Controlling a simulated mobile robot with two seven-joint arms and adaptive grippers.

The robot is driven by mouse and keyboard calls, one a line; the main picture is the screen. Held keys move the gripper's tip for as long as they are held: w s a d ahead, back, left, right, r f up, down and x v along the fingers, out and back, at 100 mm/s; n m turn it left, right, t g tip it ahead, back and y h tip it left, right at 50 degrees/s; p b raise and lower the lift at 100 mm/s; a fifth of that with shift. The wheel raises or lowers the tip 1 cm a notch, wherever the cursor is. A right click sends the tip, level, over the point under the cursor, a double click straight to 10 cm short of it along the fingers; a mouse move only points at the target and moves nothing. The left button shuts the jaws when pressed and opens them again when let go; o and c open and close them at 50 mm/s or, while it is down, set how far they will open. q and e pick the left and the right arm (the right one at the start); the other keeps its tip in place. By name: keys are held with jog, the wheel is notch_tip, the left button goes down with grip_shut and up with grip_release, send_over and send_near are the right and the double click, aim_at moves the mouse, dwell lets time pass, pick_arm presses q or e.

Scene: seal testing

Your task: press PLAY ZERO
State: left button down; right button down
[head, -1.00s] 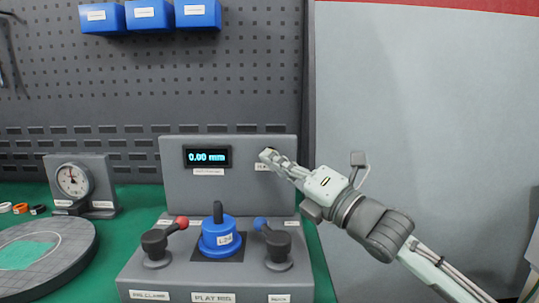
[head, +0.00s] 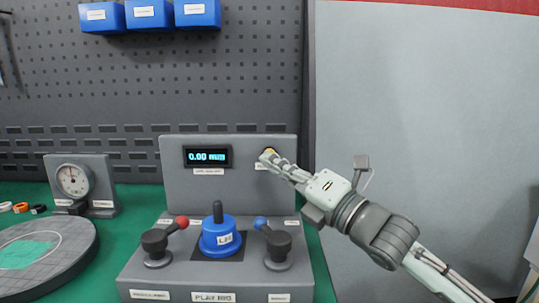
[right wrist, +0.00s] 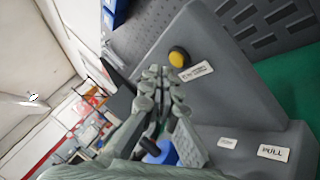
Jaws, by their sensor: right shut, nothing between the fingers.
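The round yellow button (right wrist: 179,56) with a dark rim sits on the upright grey panel, with a small white label below it, too blurred to read. In the head view, only a little of the button (head: 269,151) shows above my right fingertips. My right gripper (head: 267,157) is shut and empty, its tips in front of the panel at the button. In the right wrist view the fingertips (right wrist: 157,72) are beside the button, with a gap in the picture; I cannot tell contact. The display (head: 207,157) reads 0.00 mm. My left gripper is not in view.
Below the panel, the console carries a blue fixture (head: 220,238) between a red-knobbed lever (head: 160,244) and a blue-knobbed lever (head: 277,246). A dial gauge (head: 73,180) and a round grey plate (head: 75,265) stand at left. The right wall is bare.

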jog(key=shift+s, duration=0.1)
jog(key=shift+s, duration=2.4)
